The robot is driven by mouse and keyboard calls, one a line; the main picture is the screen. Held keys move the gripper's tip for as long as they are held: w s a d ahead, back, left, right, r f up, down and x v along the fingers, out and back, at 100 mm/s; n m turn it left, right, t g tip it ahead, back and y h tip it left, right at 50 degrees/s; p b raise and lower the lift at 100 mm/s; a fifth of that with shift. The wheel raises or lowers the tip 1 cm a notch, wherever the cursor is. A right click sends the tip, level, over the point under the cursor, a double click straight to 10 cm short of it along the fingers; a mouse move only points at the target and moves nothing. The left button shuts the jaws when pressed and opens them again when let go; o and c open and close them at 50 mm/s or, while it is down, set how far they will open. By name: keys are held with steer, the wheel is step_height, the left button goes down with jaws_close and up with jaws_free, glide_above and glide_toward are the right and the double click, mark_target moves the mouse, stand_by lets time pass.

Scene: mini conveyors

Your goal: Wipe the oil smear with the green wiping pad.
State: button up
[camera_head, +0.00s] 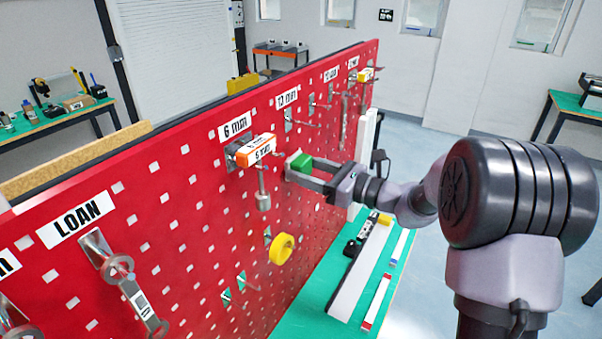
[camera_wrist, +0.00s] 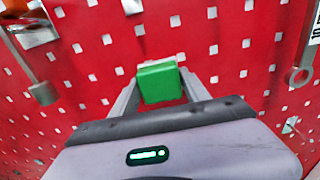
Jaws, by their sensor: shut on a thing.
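The green wiping pad (camera_head: 301,160) is a small block held between the fingers of my gripper (camera_head: 299,168). It also shows in the wrist view (camera_wrist: 160,82), with a finger on each side. My gripper is shut on it and points at the red pegboard (camera_head: 205,205), close to its face. I cannot tell whether the pad touches the board. I cannot make out the oil smear in either view; the pad and my gripper hide part of the board.
A yellow ring (camera_head: 282,249) hangs lower. Hooks and labels line the board. Below is a green bench (camera_head: 310,318) with a long white bar (camera_head: 358,275).

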mark_target(279, 176)
steer(key=shift+w+d, duration=0.75)
steer(key=shift+w, duration=0.35)
steer(key=shift+s+a+b, duration=0.25)
steer(key=shift+s+a, duration=0.45)
steer(key=shift+s, duration=0.4)
steer(key=shift+s+a+b, duration=0.3)
steer(key=shift+s+a, duration=0.45)
steer(key=shift+s, duration=0.3)
steer(key=shift+s+a+b, duration=0.25)
steer(key=shift+s+a, duration=0.45)
steer(key=shift+s, duration=0.4)
steer(key=shift+b+v, duration=0.6)
steer(key=shift+v, duration=2.35)
steer(key=shift+d, duration=0.1)
steer(key=shift+b+v, duration=0.3)
steer(key=shift+v, duration=1.15)
steer(key=shift+f, duration=0.1)
